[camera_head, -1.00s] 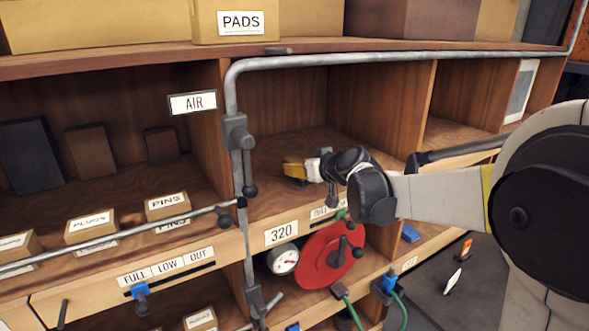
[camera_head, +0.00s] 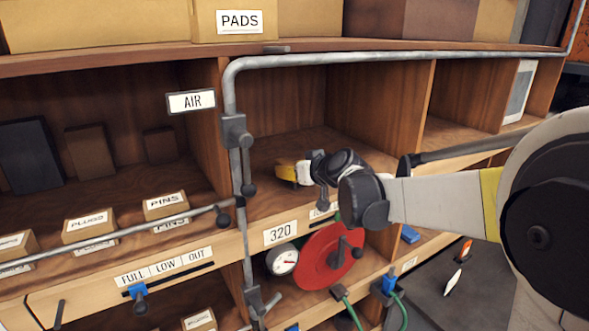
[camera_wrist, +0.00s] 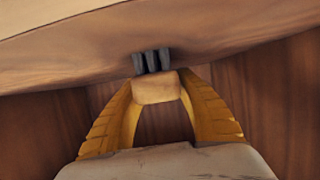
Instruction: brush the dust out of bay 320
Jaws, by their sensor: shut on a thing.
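Bay 320 (camera_head: 365,150) is the open wooden compartment above the 320 label (camera_head: 280,232). My gripper (camera_head: 285,170) is inside the bay near its left front, reaching in from the right, with its yellow fingers pointing left. In the wrist view my gripper (camera_wrist: 157,90) is shut on a brush (camera_wrist: 155,88) with a pale wooden block and dark bristles. The bristle ends (camera_wrist: 152,62) appear at or very near a wooden surface; I cannot tell whether they touch. In the head view the brush is not clear. I cannot make out dust on the bay floor.
A grey pipe (camera_head: 400,60) runs along the top and down the bay's left side, with valve fittings (camera_head: 236,130). A red disc (camera_head: 326,258) and a gauge (camera_head: 283,260) sit below the bay. The AIR sign (camera_head: 191,101) is left of the pipe.

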